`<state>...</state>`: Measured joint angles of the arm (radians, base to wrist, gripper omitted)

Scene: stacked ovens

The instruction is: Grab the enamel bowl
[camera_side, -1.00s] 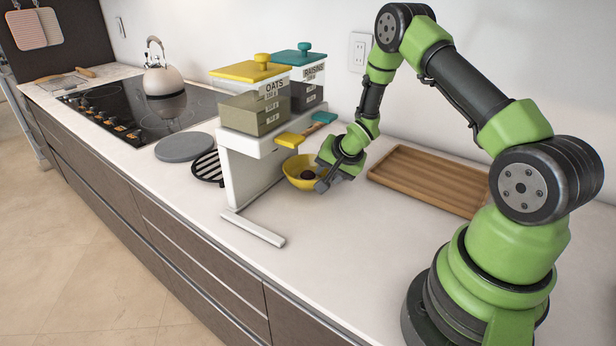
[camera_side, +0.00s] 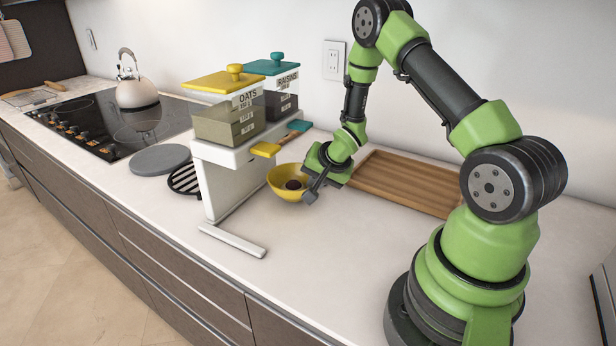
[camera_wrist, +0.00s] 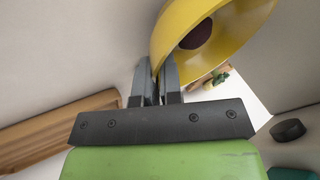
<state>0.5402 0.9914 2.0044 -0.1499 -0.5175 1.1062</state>
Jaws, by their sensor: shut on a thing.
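The yellow enamel bowl (camera_side: 273,184) is in front of the dispenser stand, below the dispenser outlets, with a small dark heap (camera_side: 293,185) inside. My gripper (camera_side: 306,193) is at the bowl's right rim. In the wrist view the two grey fingers (camera_wrist: 157,75) are closed on the rim of the bowl (camera_wrist: 228,45), one on each side of its wall. The dark heap shows inside the bowl there too. The side view does not clearly show whether the bowl's base touches the counter.
The white dispenser stand (camera_side: 215,185) with OATS (camera_side: 228,120) and RAISINS (camera_side: 282,102) bins is close left of the bowl. A wooden ridged board (camera_side: 405,184) lies behind right. A stove (camera_side: 110,120) with a kettle (camera_side: 136,93) is farther left.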

